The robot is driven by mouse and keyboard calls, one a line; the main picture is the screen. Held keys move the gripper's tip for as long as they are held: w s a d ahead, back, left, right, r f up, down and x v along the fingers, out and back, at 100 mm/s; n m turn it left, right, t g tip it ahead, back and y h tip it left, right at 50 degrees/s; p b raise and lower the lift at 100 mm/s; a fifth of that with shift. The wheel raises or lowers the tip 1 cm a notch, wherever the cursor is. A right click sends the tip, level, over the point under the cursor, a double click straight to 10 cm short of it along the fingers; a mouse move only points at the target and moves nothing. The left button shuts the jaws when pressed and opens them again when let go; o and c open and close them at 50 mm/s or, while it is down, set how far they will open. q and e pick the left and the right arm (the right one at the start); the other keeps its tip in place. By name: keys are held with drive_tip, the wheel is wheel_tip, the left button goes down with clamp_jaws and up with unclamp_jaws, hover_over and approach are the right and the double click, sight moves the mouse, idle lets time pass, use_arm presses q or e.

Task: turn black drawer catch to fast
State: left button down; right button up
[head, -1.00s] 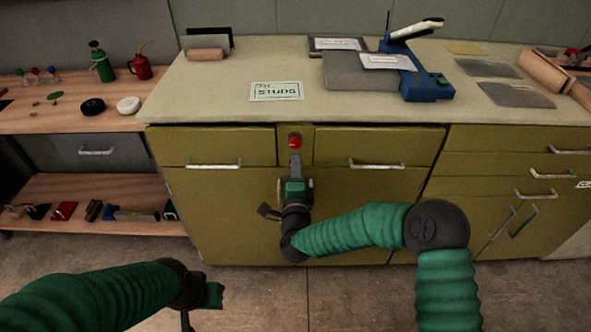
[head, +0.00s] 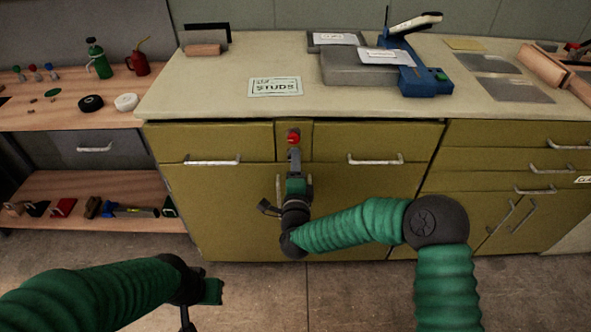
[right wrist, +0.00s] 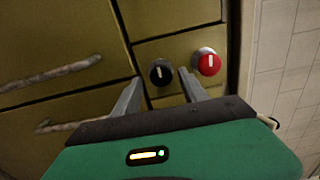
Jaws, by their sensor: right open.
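The black drawer catch (right wrist: 161,72) is a round knob with a white pointer line, nearly upright in the right wrist view. It sits on the narrow olive panel between two drawers. In the head view my right gripper hides it. My right gripper (right wrist: 160,78) is open, with one finger in the picture on each side of the black catch; I cannot tell whether they touch it.
A red knob (right wrist: 208,63) with a white line sits close beside the black catch, near my right finger; it also shows in the head view (head: 293,138). Drawer handles (head: 212,161) (head: 375,160) flank the panel. The worktop (head: 220,75) above carries a STUDS card (head: 275,87).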

drive_tip(key=s+p, duration=0.3)
drive_tip(key=s, duration=1.3)
drive_tip(key=shift+s, duration=0.35)
